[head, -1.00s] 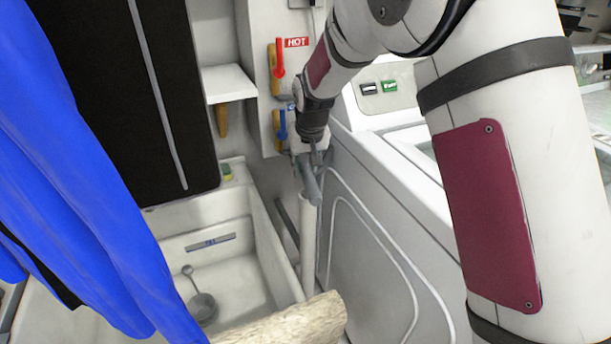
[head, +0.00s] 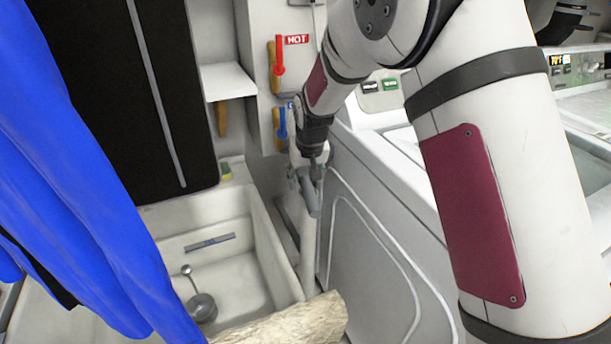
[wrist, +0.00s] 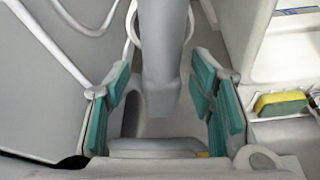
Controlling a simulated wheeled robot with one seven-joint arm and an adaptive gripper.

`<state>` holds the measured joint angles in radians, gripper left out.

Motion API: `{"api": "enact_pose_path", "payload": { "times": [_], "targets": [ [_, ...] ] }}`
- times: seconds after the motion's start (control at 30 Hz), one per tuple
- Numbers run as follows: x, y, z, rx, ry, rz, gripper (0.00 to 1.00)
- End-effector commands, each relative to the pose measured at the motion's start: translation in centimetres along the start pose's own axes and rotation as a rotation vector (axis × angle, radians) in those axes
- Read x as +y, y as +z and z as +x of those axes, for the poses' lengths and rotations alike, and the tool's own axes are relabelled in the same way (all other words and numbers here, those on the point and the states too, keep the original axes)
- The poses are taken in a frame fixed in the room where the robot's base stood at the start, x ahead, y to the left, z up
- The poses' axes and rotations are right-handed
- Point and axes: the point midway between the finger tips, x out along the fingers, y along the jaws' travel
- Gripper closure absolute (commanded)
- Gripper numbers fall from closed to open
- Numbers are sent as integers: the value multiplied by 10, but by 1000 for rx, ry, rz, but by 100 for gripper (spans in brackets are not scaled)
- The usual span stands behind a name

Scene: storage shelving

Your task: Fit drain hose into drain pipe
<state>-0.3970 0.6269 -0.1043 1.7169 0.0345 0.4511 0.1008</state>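The grey drain hose (head: 311,199) has a bent end at the top of the upright white drain pipe (head: 308,243), between the sink and the washer. In the wrist view the hose (wrist: 161,50) runs down the middle, with a pale ring (wrist: 133,28), apparently the pipe's rim, curving around it. I cannot tell how deep the hose sits. My gripper (head: 308,176) is at the hose's bend. In the wrist view my gripper (wrist: 164,105) has its green pads spread, with the hose between them and visible gaps on both sides.
A white sink (head: 262,245) stands left of the pipe, and a white washer (head: 375,235) stands close on the right. Hot and cold valves (head: 280,70) are on the wall behind. Blue cloth (head: 75,170) hangs at left; a log-like object (head: 290,322) is in front.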

Motion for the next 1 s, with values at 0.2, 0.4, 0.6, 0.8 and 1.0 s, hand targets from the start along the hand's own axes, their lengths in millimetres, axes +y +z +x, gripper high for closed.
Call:
{"api": "enact_pose_path", "payload": {
  "times": [0.2,0.4,0.6,0.8,1.0],
  "targets": [
    [0,0,-1,1,0,0,50],
    [0,-4,-20,5,-1,0,50],
    [0,-4,-61,5,-1,0,50],
    [0,-3,-100,3,-1,0,50],
    [0,-3,-122,2,0,0,50]
  ]
}}
